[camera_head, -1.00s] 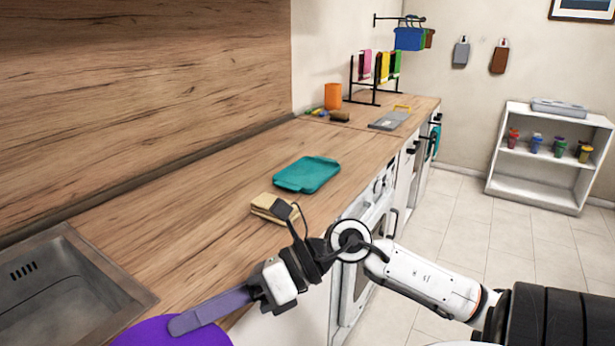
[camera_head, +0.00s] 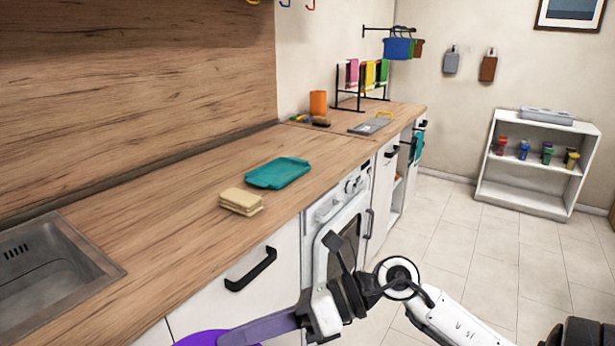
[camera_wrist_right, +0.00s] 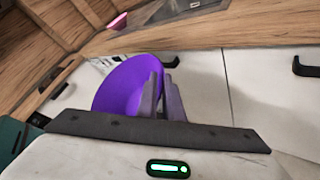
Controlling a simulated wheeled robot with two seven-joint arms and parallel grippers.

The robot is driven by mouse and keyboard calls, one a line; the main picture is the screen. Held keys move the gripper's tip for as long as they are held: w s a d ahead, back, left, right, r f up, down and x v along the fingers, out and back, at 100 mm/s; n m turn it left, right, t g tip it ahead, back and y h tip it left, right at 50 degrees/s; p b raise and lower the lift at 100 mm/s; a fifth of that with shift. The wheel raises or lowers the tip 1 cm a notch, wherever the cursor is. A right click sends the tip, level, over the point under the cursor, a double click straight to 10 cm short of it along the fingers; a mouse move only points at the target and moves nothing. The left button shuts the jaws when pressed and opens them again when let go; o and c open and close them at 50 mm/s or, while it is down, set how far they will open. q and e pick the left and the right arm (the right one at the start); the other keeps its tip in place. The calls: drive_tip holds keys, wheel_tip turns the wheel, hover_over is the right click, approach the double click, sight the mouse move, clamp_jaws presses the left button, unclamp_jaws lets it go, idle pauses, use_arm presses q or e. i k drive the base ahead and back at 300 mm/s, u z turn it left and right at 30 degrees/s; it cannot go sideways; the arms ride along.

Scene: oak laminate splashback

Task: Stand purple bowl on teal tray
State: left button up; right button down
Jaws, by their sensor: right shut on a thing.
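The purple bowl (camera_wrist_right: 121,90) is held tilted in my right gripper (camera_wrist_right: 164,85) in the right wrist view, its rim between the fingers. In the head view only part of the bowl (camera_head: 208,339) shows at the bottom edge, in front of the counter. My right gripper (camera_head: 235,337) there is shut on it, and the fingertips are near the frame's bottom. The teal tray (camera_head: 278,173) lies flat and empty on the wooden counter, beyond the gripper. My left gripper is not in view.
A stack of tan sponges or cloths (camera_head: 241,201) lies just in front of the tray. A metal sink (camera_head: 45,275) is at the left. An orange cup (camera_head: 318,103) and a rack (camera_head: 361,86) stand at the far end.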

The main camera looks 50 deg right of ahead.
sight(283, 170)
drive_tip(key=z, duration=2.5)
drive_tip(key=i, duration=1.55)
drive_tip(key=u, duration=2.1)
